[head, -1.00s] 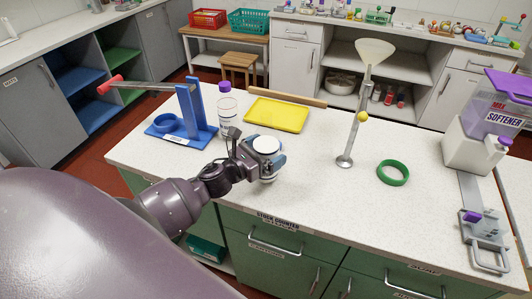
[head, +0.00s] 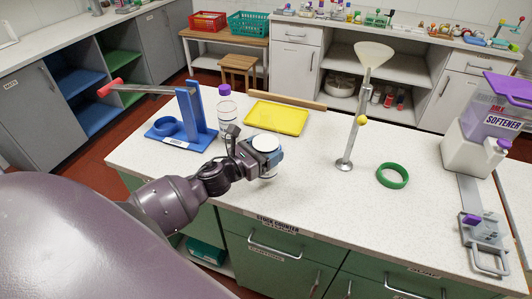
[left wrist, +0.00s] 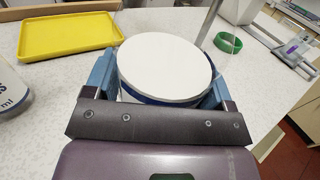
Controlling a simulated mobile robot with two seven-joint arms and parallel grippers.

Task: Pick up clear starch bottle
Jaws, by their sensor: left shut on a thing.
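My left gripper (head: 268,160) is over the front of the counter, shut on a round white-topped container (head: 265,143). In the left wrist view its white lid (left wrist: 165,66) has a dark blue rim, with a blue finger at each side. Its label is hidden, so I cannot tell whether it is the clear starch bottle. A clear bottle with a purple cap (head: 225,105) stands just behind the gripper; the wrist view shows part of a labelled bottle (left wrist: 12,88) at the left edge. My right gripper is not in view.
A blue press with a red handle (head: 190,120) stands at the left. A yellow tray (head: 278,118) lies behind the gripper. A funnel stand (head: 346,150), a green ring (head: 392,175) and a softener dispenser (head: 475,145) stand to the right.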

